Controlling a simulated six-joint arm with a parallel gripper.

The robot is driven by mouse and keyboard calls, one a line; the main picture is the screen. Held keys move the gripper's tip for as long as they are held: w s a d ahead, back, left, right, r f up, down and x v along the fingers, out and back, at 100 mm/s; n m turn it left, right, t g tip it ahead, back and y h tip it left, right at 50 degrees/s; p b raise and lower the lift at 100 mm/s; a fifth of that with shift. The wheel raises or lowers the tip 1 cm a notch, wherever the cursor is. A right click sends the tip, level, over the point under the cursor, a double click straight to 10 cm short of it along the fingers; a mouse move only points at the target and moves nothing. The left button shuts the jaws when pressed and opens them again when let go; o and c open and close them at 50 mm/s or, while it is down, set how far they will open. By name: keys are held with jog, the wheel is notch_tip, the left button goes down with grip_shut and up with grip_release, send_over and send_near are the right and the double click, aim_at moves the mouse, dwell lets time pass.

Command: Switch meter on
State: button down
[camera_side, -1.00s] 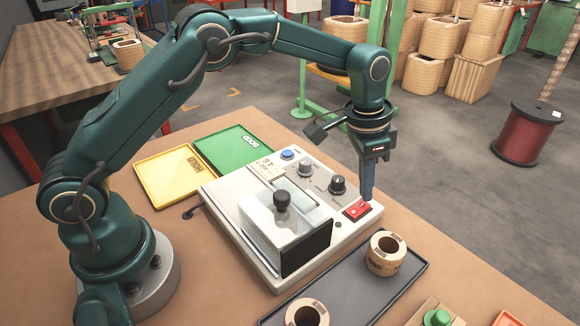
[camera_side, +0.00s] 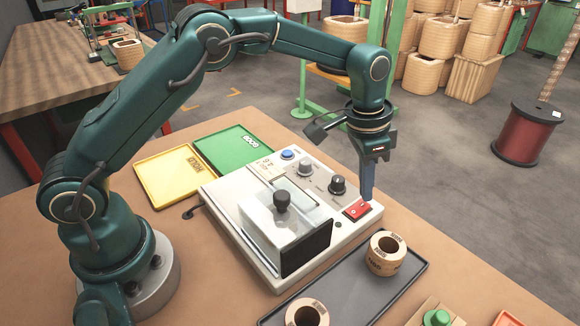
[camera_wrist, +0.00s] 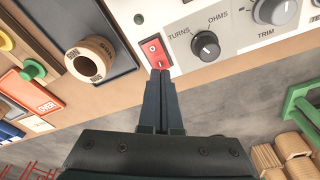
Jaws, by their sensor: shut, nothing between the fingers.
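The meter (camera_side: 232,192) is a pale box on the bench with a clear-lidded chamber, knobs and a blue button. Its red rocker switch (camera_side: 357,210) is at the right corner of the panel. It also shows in the wrist view (camera_wrist: 154,52), marked with a line and a circle. My gripper (camera_side: 367,197) points down, shut and empty, with its tips at the switch's edge. In the wrist view the tips (camera_wrist: 160,73) overlap the switch's near end. I cannot tell whether they press on it. The meter's small display (camera_side: 266,164) shows characters too small to read surely.
A dark tray (camera_side: 405,287) with two cardboard coils, one of them the upright coil (camera_side: 386,252), lies in front of the meter. A green tray (camera_side: 232,150) and a yellow tray (camera_side: 170,180) lie behind it. A green button (camera_side: 437,318) is at the front edge.

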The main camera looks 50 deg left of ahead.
jog(key=shift+f, duration=0.85)
dwell(0.6)
jog(key=shift+r, duration=3.5)
notch_tip(320, 180, up, 9)
jog(key=t, duration=0.2)
send_over(362, 203)
jog(key=s+a, duration=0.2)
jog(key=a, duration=0.1)
jog(key=s+a+r+n+t, duration=0.1)
jog(key=s+a+r+n, duration=0.2)
jog(key=s, duration=0.5)
jog(key=s+a+f+n, duration=0.1)
jog(key=s+f, duration=0.2)
jog(key=s, duration=0.3)
jog(key=s+a+f+n+t, duration=0.1)
jog(key=s+a+f+n, duration=0.1)
jog(key=s+f, duration=0.2)
jog(key=shift+s+f+y, duration=0.15)
jog(key=shift+s+y, duration=0.25)
jog(key=shift+s, duration=0.85)
